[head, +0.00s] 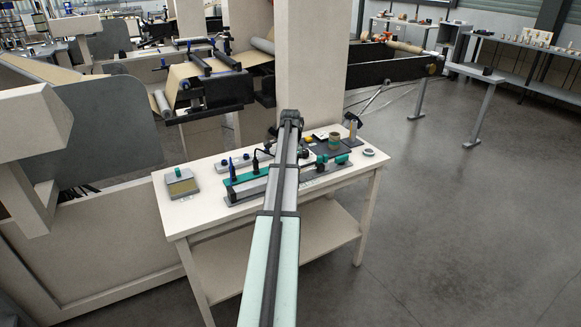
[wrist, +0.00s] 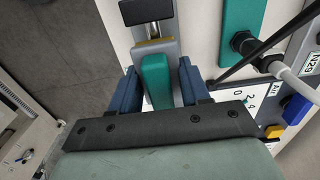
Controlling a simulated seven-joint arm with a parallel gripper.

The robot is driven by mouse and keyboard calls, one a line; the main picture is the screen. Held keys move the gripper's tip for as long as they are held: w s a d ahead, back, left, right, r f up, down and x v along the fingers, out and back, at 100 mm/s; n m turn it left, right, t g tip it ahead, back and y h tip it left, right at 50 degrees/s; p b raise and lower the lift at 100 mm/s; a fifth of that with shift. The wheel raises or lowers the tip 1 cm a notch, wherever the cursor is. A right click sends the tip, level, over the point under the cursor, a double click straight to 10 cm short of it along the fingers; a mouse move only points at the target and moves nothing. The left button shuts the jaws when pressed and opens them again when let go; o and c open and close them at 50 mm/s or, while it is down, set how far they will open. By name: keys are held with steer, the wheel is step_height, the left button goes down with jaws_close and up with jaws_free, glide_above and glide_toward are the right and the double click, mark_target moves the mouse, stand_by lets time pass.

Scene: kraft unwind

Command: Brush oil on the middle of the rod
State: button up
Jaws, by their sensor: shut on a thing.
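My gripper (wrist: 157,88) shows in the wrist view with two blue fingers, one on each side of a green handle (wrist: 156,80), and is shut on it. The green handle meets a grey piece with a yellow strip and a black block (wrist: 148,11) beyond it. I cannot tell whether these parts belong to the handle or to a stand. A thin dark rod (wrist: 262,47) runs slanting at the right in the wrist view; I cannot tell whether it is the task's rod. In the head view my arm hides the gripper's fingers and the handle.
The white table (head: 185,220) carries a green-edged fixture (head: 245,190), a small tray (head: 181,184) at left and a white ring (head: 369,152) at right. Machine frames stand behind. Floor is clear at right.

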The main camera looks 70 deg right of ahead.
mark_target(307, 169)
steer(key=shift+f, duration=0.25)
stand_by(0.4)
steer(key=shift+s+d+r, duration=0.1)
steer(key=shift+s+d, duration=0.75)
steer(key=shift+s+d, duration=0.1)
steer(key=shift+s+d, duration=0.85)
steer(key=shift+s+d, duration=0.1)
steer(key=shift+s+d+f, duration=0.2)
steer(key=shift+s+d, duration=0.55)
steer(key=shift+s, duration=0.05)
